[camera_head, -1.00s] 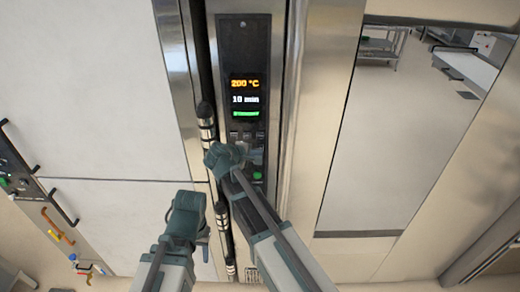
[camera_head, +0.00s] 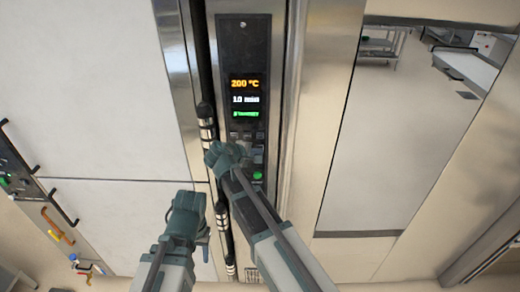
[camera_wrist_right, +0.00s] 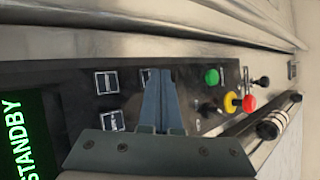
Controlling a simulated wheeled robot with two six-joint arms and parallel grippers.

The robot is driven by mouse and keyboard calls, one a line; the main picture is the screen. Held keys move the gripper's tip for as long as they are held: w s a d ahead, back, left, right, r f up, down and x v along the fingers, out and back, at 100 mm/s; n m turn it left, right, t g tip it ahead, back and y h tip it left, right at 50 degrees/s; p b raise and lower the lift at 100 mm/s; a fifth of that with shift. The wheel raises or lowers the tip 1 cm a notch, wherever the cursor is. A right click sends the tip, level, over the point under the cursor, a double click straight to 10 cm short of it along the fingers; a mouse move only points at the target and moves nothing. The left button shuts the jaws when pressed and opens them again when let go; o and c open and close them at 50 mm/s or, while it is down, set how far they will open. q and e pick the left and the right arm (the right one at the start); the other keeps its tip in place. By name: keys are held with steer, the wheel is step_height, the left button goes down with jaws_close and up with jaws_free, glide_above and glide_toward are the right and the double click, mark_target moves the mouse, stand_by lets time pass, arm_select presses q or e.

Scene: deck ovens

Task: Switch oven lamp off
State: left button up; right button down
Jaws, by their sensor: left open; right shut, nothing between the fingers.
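The dark oven control panel (camera_head: 245,60) stands upright in the head view. Its display (camera_head: 245,97) shows 200 °C, 10 min and a green text line. In the right wrist view that line (camera_wrist_right: 20,145) reads STANDBY. Small square icon buttons (camera_wrist_right: 107,82) sit beside the fingers; which one is the lamp's I cannot tell. My right gripper (camera_head: 217,153) is shut and empty in front of the panel's lower part. In the wrist view its fingertips (camera_wrist_right: 160,74) partly cover one icon button; contact is unclear. My left gripper (camera_head: 189,202) is open and empty, lower left.
In the wrist view a green button (camera_wrist_right: 211,77), a red-and-yellow knob (camera_wrist_right: 240,103) and black knobs lie beyond the icon buttons. A dark vertical handle bar (camera_head: 204,90) runs left of the panel. A glossy window-like surface (camera_head: 400,130) is at the right.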

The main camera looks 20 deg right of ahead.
steer(key=shift+w, duration=0.25)
steer(key=shift+s, duration=0.1)
steer(key=shift+s+a, duration=0.1)
steer(key=shift+s, duration=0.4)
steer(key=s, duration=0.1)
steer(key=s+a, duration=0.1)
steer(key=s, duration=0.3)
steer(key=shift+s+a, duration=0.25)
steer(key=shift+a, duration=0.1)
stand_by(0.5)
